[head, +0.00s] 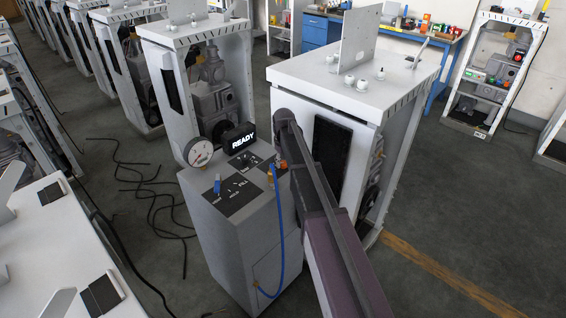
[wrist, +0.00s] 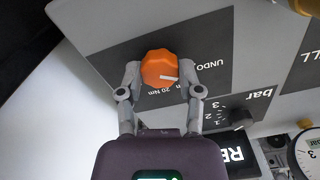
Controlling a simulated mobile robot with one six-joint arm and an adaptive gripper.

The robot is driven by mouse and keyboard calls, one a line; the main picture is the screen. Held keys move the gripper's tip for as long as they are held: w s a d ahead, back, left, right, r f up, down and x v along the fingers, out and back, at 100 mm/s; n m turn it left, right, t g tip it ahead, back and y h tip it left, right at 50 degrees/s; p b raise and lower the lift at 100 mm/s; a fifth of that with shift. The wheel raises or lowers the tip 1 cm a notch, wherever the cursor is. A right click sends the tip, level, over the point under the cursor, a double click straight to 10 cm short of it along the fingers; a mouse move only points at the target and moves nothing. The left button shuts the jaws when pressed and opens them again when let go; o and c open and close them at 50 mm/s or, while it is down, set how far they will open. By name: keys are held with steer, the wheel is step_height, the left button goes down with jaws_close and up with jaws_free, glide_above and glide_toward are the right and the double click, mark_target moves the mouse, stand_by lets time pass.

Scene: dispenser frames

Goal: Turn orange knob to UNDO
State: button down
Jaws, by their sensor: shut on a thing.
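The orange knob (wrist: 158,66) sits on a dark label panel in the wrist view, with a white mark on its face. In the head view a small orange bit of the knob (head: 283,164) shows beside my arm on top of the grey cabinet (head: 238,220). My arm hides most of the gripper there.
On the cabinet stand a READY display (head: 240,139), a round gauge (head: 198,151) and a blue lever (head: 217,184). A blue hose (head: 278,230) hangs down its front. A white-topped machine frame (head: 352,75) stands close behind my arm. Black cables (head: 150,205) lie on the floor at left.

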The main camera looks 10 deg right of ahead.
steer(key=shift+s+n, duration=0.2)
steer(key=shift+n, duration=0.1)
steer(key=shift+c, duration=1.3)
jaws_free()
steer(key=shift+w, duration=0.1)
